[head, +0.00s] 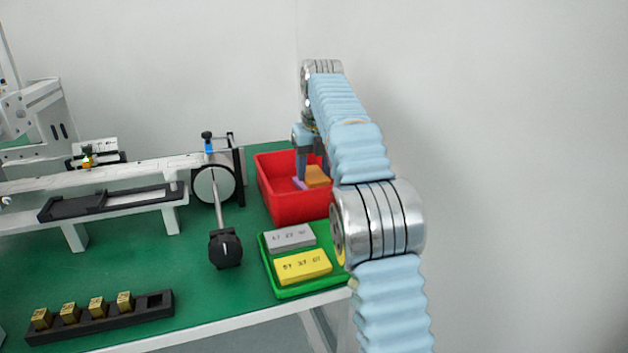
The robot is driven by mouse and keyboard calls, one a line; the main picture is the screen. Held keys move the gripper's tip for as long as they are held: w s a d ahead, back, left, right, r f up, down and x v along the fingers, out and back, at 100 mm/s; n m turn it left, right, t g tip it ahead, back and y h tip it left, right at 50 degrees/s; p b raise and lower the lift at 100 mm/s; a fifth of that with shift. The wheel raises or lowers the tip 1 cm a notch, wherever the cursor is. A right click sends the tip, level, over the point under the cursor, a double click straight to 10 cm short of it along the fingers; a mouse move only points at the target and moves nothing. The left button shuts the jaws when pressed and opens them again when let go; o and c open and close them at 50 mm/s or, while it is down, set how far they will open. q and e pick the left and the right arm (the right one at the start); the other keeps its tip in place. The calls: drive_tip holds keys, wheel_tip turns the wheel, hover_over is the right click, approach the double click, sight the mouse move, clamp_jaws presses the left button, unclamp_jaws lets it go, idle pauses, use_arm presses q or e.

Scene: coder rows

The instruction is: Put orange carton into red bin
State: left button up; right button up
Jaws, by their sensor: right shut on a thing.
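The orange carton (318,176) shows inside the outline of the red bin (288,213), at the bin's right side. My right gripper (312,172) reaches down over the bin and is shut on the orange carton. My arm hides part of the gripper, the carton's right end and the bin's right side. I cannot tell whether the carton touches the bin floor. My left gripper is out of view.
A purple thing (299,184) lies in the bin beside the carton. In front is a green tray (283,289) with a grey carton (291,237) and a yellow carton (303,267). A black rack (70,328) holds several gold blocks. A white rail device (130,176) stands left.

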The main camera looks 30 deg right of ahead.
sight(315, 174)
drive_tip(key=shift+b+x, duration=0.65)
drive_tip(key=shift+x, duration=1.2)
drive_tip(key=shift+s+f, duration=0.1)
drive_tip(key=shift+s, duration=0.1)
drive_tip(key=shift+f, duration=0.25)
drive_tip(key=o, duration=0.5)
drive_tip(key=p+v, duration=0.2)
drive_tip(key=v, duration=0.5)
drive_tip(key=shift+w+d, duration=0.15)
drive_tip(key=shift+r, duration=0.6)
